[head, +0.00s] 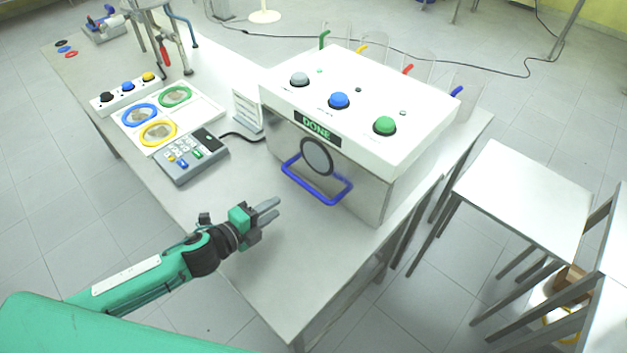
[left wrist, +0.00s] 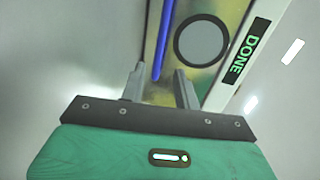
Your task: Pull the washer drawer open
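The washer (head: 345,115) is a white-topped box with a metal front on the table. Its front has a round dark window (head: 316,156), a DONE display (head: 318,129) and a blue bar handle (head: 318,183). The drawer front looks closed against the box. My left gripper (head: 268,212) is a little in front and to the left of the handle, apart from it, fingers spread and empty. In the left wrist view the blue handle (left wrist: 163,40) runs upright, beyond and between the open fingers (left wrist: 160,88). The window (left wrist: 201,40) and DONE display also show there. My right gripper is not in view.
Left of the washer are a grey keypad (head: 190,157), a white tray with coloured rings (head: 200,110) and a button strip (head: 127,92). A smaller metal table (head: 525,195) stands at right. The tabletop in front of the washer is clear.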

